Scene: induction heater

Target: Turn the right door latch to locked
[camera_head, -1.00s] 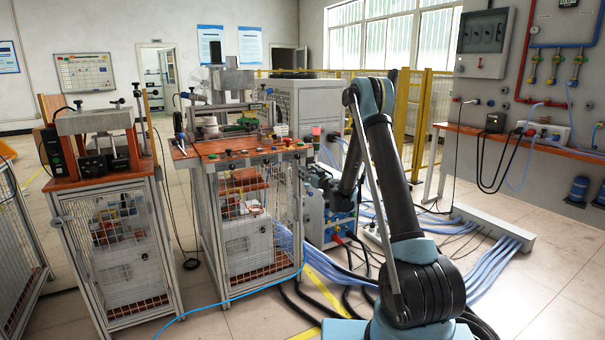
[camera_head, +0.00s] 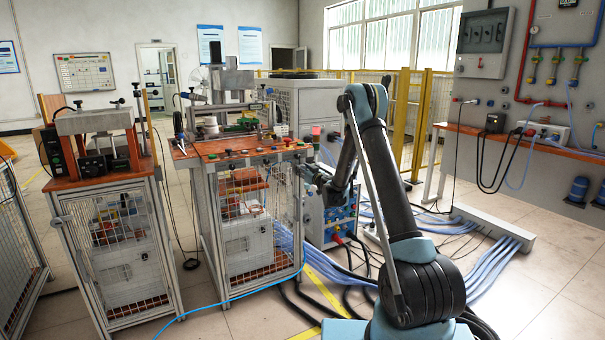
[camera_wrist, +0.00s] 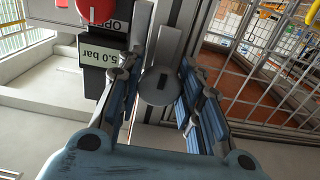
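In the wrist view a round grey latch (camera_wrist: 158,88) with a short dark slot sits on the grey cabinet frame. A flat grey bar shows just above the disc; I cannot tell whether it belongs to the latch. My gripper (camera_wrist: 160,72) is open, with one blue-padded finger on each side of the latch. Gaps show between the disc and the fingers. In the head view my gripper is at the right edge of the middle cabinet (camera_head: 198,215), largely hidden by my arm, and the latch cannot be made out there.
In the wrist view a black box with a "5.0 bar" label (camera_wrist: 98,54) and a red knob (camera_wrist: 98,10) lie close to the left finger. The mesh door (camera_wrist: 250,70) is at the right. A blue-fronted unit (camera_head: 340,222) and cables stand beside the cabinet.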

